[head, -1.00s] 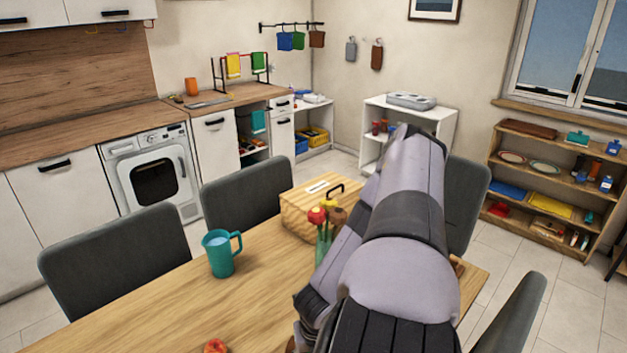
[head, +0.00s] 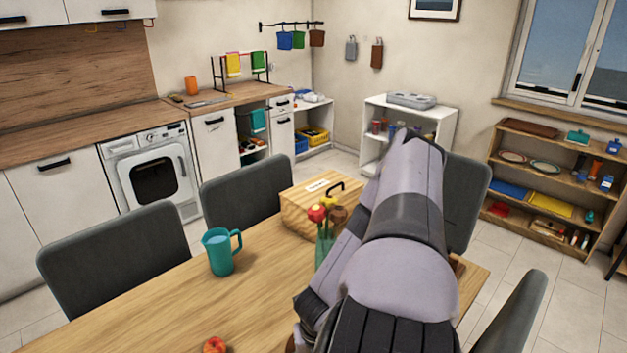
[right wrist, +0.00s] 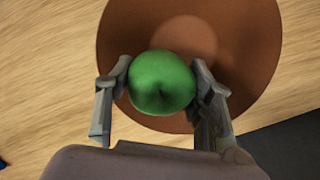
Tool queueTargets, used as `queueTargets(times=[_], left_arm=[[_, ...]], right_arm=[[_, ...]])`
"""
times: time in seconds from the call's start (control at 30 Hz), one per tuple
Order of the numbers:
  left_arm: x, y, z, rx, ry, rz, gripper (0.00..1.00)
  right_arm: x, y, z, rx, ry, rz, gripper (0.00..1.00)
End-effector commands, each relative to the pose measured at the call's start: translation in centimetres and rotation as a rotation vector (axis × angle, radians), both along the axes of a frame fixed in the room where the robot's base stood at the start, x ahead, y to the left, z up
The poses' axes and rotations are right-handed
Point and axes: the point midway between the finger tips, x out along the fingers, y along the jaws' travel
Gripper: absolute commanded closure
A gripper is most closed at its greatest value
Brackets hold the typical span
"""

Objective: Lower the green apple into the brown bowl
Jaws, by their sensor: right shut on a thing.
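In the right wrist view, the green apple (right wrist: 162,82) is between the two fingers of my right gripper (right wrist: 160,86), which is shut on it. The brown bowl (right wrist: 254,50) is behind the apple in that view, on the wooden table. The apple overlaps the near part of the bowl's inside, towards its lower left. I cannot tell how high the apple is above the bowl's floor. In the head view my right arm hides the apple and nearly all of the bowl. My left gripper is not in view.
On the table (head: 160,318) stand a teal jug (head: 221,254), a vase with flowers (head: 325,245) and a wooden bread box (head: 307,212). A small red-orange item (head: 214,345) lies at the front edge of the picture. Grey chairs (head: 118,262) surround the table.

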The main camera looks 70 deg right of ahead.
Motion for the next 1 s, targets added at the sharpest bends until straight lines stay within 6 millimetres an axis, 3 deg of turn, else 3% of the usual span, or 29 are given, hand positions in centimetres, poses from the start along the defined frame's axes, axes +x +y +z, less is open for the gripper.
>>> queueTargets(times=[0.4,0.43,0.77,1.0], left_arm=[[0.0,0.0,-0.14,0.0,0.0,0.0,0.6],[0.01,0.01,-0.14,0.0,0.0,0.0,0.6],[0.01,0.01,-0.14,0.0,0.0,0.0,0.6],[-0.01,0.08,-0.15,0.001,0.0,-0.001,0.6]], right_arm=[[0.01,0.01,-0.29,0.0,0.0,0.0,0.82],[0.01,0.0,-0.29,0.0,0.0,0.0,0.49],[0.01,0.02,-0.28,0.001,-0.001,0.0,0.28],[0.01,0.02,-0.29,0.001,-0.001,0.0,0.28]])
